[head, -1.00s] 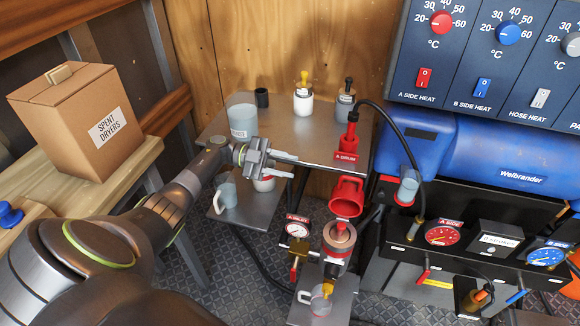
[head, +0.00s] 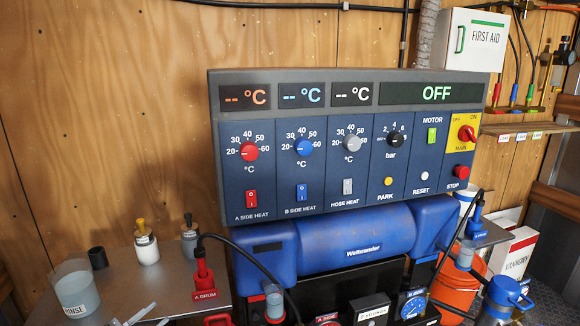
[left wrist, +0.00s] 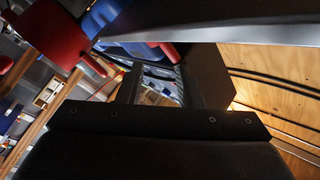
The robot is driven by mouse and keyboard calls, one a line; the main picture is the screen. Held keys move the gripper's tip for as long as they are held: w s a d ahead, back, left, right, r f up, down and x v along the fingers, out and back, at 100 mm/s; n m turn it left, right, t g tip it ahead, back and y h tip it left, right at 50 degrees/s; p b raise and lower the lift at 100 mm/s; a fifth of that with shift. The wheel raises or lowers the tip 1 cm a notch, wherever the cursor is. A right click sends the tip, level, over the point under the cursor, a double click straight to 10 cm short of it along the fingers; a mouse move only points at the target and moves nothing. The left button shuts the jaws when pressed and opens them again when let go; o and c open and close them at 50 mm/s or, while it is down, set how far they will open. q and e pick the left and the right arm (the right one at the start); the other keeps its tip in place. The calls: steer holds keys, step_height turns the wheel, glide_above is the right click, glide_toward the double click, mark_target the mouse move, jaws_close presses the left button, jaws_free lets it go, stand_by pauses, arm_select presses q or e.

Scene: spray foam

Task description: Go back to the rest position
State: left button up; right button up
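The rest of the left arm is cut off below the frame. The left wrist view is filled mostly by dark gripper parts (left wrist: 160,120), with nothing visibly held. My right gripper is in neither view.
The grey bench (head: 190,283) carries a rinse beaker (head: 75,290), a black cup (head: 97,257), two small bottles and the red A-drum pump (head: 203,275). The control panel (head: 350,140) reads OFF. An orange bucket (head: 460,290) stands at right.

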arm_select(q)
steer(key=n+y, duration=0.1)
steer(key=n+t+y, duration=0.1)
steer(key=y, duration=0.1)
steer(key=s+a+n+t+y, duration=0.1)
steer(key=shift+f+n, duration=0.2)
steer(key=shift+n, duration=0.1)
steer(key=s+a+f+n+g+y, duration=0.2)
steer(key=s+f+n+g+y, duration=0.15)
steer(key=s+n+y, duration=0.3)
steer(key=s+a+f+n+g+y, duration=0.2)
steer(key=s+f+n+y, duration=0.3)
steer(key=s, duration=0.3)
steer(key=s+d+g+h, duration=0.1)
steer(key=s+d+g, duration=0.25)
steer(key=s, duration=0.65)
steer(key=s+d+g+h, duration=0.1)
steer(key=s+d+g, duration=0.3)
steer(key=s, duration=0.6)
step_height(320, 180, down, 24)
steer(key=s+a+g+p, duration=0.2)
steer(key=g+p, duration=0.1)
steer(key=s+d+f+g+p, duration=0.1)
steer(key=s+f, duration=1.1)
steer(key=s, duration=0.2)
steer(key=shift+d+f+n+h+p, duration=0.15)
steer(key=shift+f+n+h+p, duration=0.15)
steer(key=shift+n+h+p, duration=0.05)
